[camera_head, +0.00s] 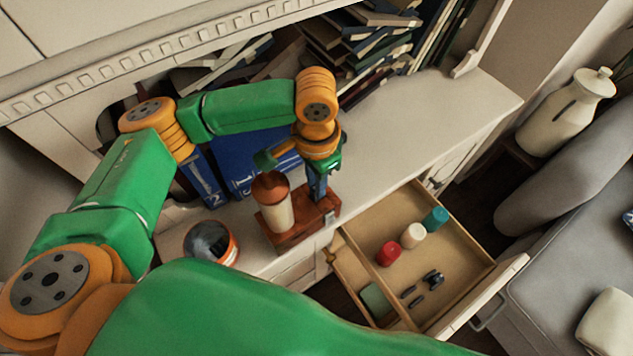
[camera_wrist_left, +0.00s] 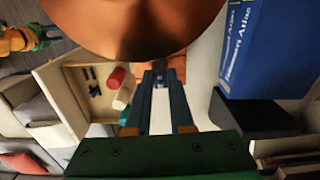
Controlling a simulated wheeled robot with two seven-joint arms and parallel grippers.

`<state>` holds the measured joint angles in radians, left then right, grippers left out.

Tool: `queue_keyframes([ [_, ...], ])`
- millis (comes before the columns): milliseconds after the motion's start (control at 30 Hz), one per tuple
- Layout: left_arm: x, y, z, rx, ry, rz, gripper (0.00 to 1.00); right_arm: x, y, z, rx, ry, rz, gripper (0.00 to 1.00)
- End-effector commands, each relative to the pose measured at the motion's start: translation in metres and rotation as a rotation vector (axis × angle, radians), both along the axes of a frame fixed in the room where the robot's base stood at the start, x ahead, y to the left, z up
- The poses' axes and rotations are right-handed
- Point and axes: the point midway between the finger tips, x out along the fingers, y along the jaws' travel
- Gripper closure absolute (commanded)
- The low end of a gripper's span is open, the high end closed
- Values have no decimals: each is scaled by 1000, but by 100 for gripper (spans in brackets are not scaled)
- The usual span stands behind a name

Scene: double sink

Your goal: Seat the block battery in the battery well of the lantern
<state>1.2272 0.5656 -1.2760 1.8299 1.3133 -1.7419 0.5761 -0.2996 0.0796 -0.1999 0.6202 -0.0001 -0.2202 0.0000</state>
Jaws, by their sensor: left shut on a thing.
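The lantern (camera_head: 277,208) stands upright on the cabinet top, with a cream body, a copper-brown cap and a reddish-brown wooden base (camera_head: 290,238). Its cap (camera_wrist_left: 135,22) fills the top of the left wrist view. My left gripper (camera_head: 318,192) points down over the right part of the base, right beside the lantern body. In the left wrist view its fingers (camera_wrist_left: 161,78) are shut on a small greyish thing, seemingly the block battery (camera_wrist_left: 160,92), mostly hidden. The battery well is hidden, so I cannot tell whether the battery touches it.
An open drawer (camera_head: 455,243) holds red, cream and teal cylinders and small dark pieces. An open round container (camera_head: 211,243) stands left of the lantern. Blue books (camera_head: 245,160) stand close behind. The cabinet top (camera_head: 425,125) is clear to the right.

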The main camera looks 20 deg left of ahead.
Motion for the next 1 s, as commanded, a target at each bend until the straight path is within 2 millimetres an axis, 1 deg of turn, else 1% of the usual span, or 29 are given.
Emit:
queue_keyframes([
  [33,-1,0,-5,1,3,1,100,0,0,3,0,0,0,50],
  [100,0,0,-11,1,1,-1,100,0,0,4,0,0,0,50],
  [400,-1,-1,-14,-2,0,-1,100,0,0,3,0,0,0,50],
  [433,-1,-1,-15,-2,0,-1,77,0,0,3,0,0,0,50],
  [533,0,-1,-14,-1,0,-1,50,0,0,3,0,0,0,50],
  [800,0,-1,-14,-1,0,-1,49,0,0,3,-1,1,0,50],
  [867,0,-1,-11,-2,-2,-1,49,0,0,2,0,1,0,50],
  [967,1,-1,8,-4,-5,0,49,0,0,2,0,1,0,50],
  [1000,0,-2,19,-4,-6,-2,49,0,0,2,0,1,0,50],
])
